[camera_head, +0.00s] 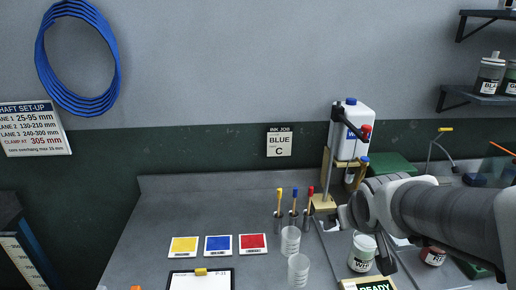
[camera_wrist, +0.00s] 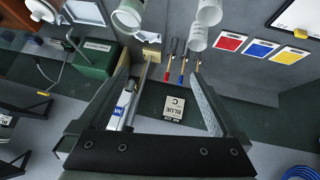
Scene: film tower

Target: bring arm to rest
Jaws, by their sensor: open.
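My arm reaches in from the right in the head view, with my gripper (camera_head: 364,238) over the right half of the grey workbench. The gripper also shows in the wrist view (camera_wrist: 160,80), its two fingers spread wide and nothing held between them. Beyond the gap stand the post and wooden foot of a small stand (camera_wrist: 152,52) and, on the wall, the "INK JOB BLUE C" card (camera_wrist: 174,104). In the head view the forearm hides part of the bench at the right.
A white bottle (camera_head: 351,128) sits on the stand (camera_head: 324,203), close behind my gripper. A white-ink jar (camera_head: 362,252) is below it. Clear cups (camera_head: 290,242), coloured-handled tools (camera_head: 294,195) and colour cards (camera_head: 218,245) are to the left. Dark shelves (camera_head: 484,98) hang at right.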

